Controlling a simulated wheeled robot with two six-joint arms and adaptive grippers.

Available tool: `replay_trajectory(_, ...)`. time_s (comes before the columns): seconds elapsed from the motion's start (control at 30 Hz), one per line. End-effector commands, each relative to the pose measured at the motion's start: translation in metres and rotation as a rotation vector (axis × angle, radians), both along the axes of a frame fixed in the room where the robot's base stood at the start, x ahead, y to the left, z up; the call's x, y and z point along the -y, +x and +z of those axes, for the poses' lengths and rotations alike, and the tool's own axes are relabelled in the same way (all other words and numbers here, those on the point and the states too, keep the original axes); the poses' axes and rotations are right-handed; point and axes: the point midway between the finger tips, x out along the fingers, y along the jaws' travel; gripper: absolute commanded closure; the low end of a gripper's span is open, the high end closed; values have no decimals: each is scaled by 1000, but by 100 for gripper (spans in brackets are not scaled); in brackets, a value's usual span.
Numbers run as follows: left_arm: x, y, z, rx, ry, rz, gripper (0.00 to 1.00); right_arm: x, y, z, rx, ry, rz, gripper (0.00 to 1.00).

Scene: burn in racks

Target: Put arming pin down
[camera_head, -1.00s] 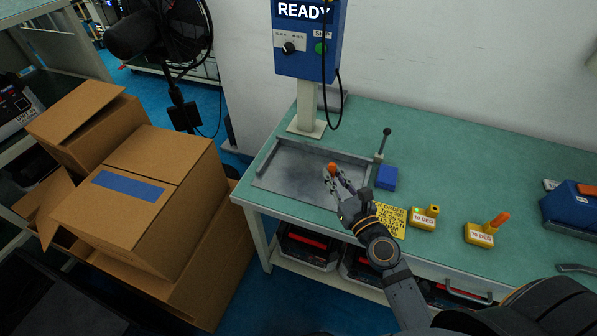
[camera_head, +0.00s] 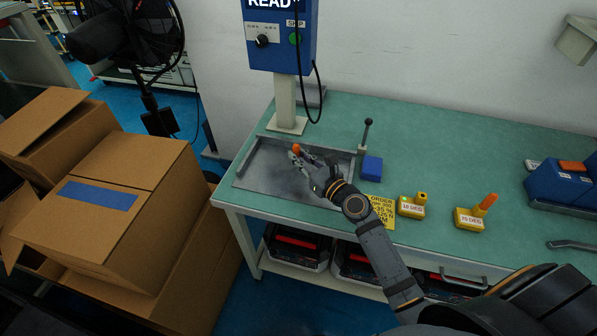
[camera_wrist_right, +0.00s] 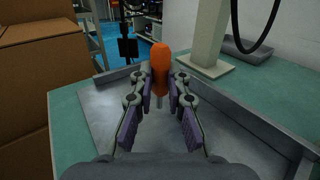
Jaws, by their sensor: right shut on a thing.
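The arming pin (camera_wrist_right: 161,68) has an orange handle and a short grey shaft below it. My right gripper (camera_wrist_right: 160,90) is shut on it and holds it upright between the fingertips. In the head view the orange pin (camera_head: 297,148) shows at the tips of my right gripper (camera_head: 303,157), over the grey metal tray (camera_head: 262,172). The wrist view shows the tray's bare surface behind and below the pin. I cannot tell how far the shaft tip is above the tray. My left gripper is not in view.
Right of the tray are a blue block (camera_head: 372,168), a small upright lever (camera_head: 366,132), a yellow order note (camera_head: 380,208) and two yellow blocks (camera_head: 411,207), (camera_head: 469,218), the latter with an orange pin. A post (camera_head: 286,104) stands behind the tray. Cardboard boxes (camera_head: 125,205) stand left.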

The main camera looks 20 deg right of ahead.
Motion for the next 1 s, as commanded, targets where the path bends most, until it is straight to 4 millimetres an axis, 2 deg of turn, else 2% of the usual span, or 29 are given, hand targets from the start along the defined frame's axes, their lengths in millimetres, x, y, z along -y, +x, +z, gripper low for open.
replay_trajectory(0.2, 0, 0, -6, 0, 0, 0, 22, 0, 6, -8, 0, -1, 0, 100)
replay_trajectory(0.27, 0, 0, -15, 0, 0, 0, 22, 0, 13, -18, 2, 2, -1, 100)
replay_trajectory(0.3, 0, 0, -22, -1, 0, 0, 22, 0, 13, -29, -1, 0, 0, 100)
replay_trajectory(0.4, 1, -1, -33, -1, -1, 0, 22, 0, 12, -43, 0, 1, 0, 100)
replay_trajectory(0.87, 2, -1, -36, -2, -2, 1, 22, 0, 12, -49, 0, 0, 0, 100)
replay_trajectory(0.9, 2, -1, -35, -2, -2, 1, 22, 0, 12, -48, 0, -1, 0, 80)
replay_trajectory(1.0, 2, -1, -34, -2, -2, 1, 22, 0, 12, -48, 0, -1, 0, 66)
